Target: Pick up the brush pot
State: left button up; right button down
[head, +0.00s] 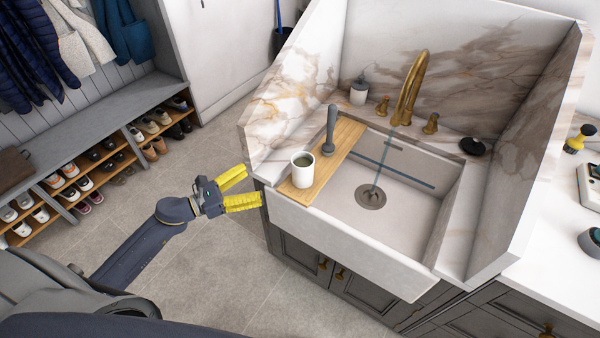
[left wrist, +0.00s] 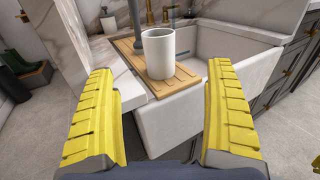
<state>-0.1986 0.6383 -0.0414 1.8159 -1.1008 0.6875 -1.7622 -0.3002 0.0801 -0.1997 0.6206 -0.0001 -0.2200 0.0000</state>
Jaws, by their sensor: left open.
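The brush pot (head: 302,169), a white cup-shaped pot, stands upright on the near end of a wooden board (head: 344,147) laid across the left side of the sink. In the left wrist view the pot (left wrist: 159,54) is ahead, between the yellow fingers and beyond their tips. My left gripper (head: 246,188) is open and empty, left of the sink's front corner and apart from the pot. A dark-handled tool (head: 329,134) stands on the board behind the pot.
The white sink (head: 420,182) has marble walls on its sides and back. A brass tap (head: 410,85) runs water into the basin. A soap bottle (head: 358,92) and dark round dish (head: 473,146) sit on the ledge. A shoe bench (head: 100,112) is at left. Floor between is clear.

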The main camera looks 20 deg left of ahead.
aim_at(311, 158)
pick_arm(q)
jog(key=x, duration=1.7)
jog(key=shift+w+f, duration=0.2)
jog(key=shift+w, duration=0.1)
jog(key=c, duration=1.7)
